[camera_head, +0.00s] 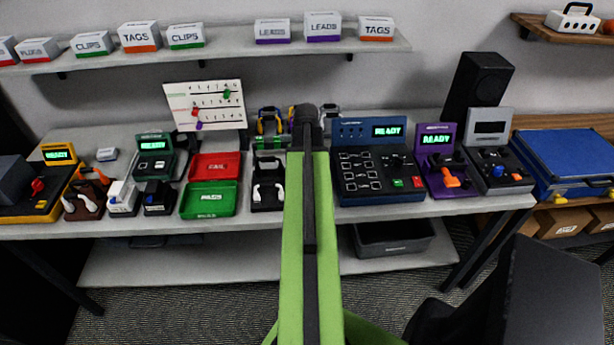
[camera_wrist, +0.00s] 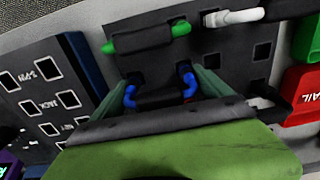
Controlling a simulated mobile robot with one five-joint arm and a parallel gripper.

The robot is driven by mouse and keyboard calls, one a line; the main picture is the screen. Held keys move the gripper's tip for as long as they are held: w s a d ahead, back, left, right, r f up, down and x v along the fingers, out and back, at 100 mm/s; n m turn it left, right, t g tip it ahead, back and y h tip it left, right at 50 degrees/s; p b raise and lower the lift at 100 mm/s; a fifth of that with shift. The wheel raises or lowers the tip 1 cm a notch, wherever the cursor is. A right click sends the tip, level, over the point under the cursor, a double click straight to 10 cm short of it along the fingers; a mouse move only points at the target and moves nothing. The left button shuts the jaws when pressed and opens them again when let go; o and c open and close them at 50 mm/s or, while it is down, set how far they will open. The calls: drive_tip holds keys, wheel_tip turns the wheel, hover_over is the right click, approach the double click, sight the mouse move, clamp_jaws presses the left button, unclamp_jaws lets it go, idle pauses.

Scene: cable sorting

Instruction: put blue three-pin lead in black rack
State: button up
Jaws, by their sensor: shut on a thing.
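My gripper (camera_wrist: 160,92) is shut on the blue three-pin lead (camera_wrist: 188,82), a dark body with blue ends, one by each finger. The black rack (camera_wrist: 222,45) lies beneath and beyond it in the wrist view, a dark panel with square holes. A green-ended lead (camera_wrist: 150,38) and a white lead (camera_wrist: 236,16) lie on the rack. I cannot tell whether the blue lead touches the rack. In the head view the rack (camera_head: 268,206) stands left of my green arm, and the arm's dark end (camera_head: 306,120) hides the held lead.
The red FAIL tray (camera_head: 214,167) and a green tray (camera_head: 208,200) stand left of the rack. A blue tester (camera_head: 376,190) stands close on its right. Several coloured leads (camera_head: 270,122) are behind. A shelf of boxes (camera_head: 230,46) spans the wall above.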

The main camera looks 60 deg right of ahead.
drive_tip(key=shift+f, duration=0.15)
idle(0.3)
drive_tip(key=o, duration=1.2)
drive_tip(key=shift+o, duration=0.2)
wheel_tip(320, 180, up, 8)
drive_tip(key=p, duration=0.7)
drive_tip(key=shift+p, duration=0.4)
